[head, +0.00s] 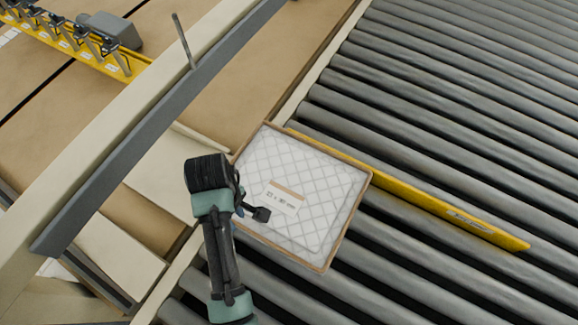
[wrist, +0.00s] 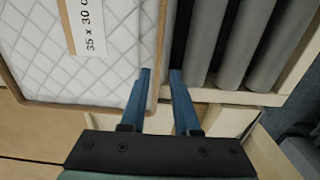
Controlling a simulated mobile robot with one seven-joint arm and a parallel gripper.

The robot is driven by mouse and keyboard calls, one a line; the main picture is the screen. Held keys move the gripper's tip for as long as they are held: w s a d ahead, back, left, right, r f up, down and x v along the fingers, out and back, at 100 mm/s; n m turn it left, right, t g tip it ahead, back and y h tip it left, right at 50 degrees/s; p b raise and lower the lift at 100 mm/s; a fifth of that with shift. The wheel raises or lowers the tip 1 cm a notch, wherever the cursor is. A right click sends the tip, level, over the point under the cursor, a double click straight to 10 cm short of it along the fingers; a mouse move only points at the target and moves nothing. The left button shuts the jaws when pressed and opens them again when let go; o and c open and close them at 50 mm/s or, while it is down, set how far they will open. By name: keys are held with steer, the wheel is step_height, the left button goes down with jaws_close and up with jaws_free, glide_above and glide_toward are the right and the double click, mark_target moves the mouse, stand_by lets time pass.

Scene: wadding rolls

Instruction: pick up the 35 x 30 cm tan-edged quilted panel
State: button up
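My gripper (wrist: 161,76) is open, with two blue fingers apart. In the wrist view the panel's tan edge shows between the fingers, the left fingertip overlapping the panel's border and the right one outside it. I cannot tell whether they touch. In the head view my gripper is at the panel's left side, its fingers mostly hidden.
Grey conveyor rollers (head: 470,100) spread to the right, largely clear. A dark-edged beam (head: 150,140) crosses the left side. Beyond it are a yellow clip rack (head: 75,45) and a grey box (head: 110,30).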

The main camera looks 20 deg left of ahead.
mark_target(240, 225)
steer(key=shift+w+f+p, duration=0.15)
steer(key=shift+f+p, duration=0.5)
steer(key=shift+f, duration=1.8)
jaws_close()
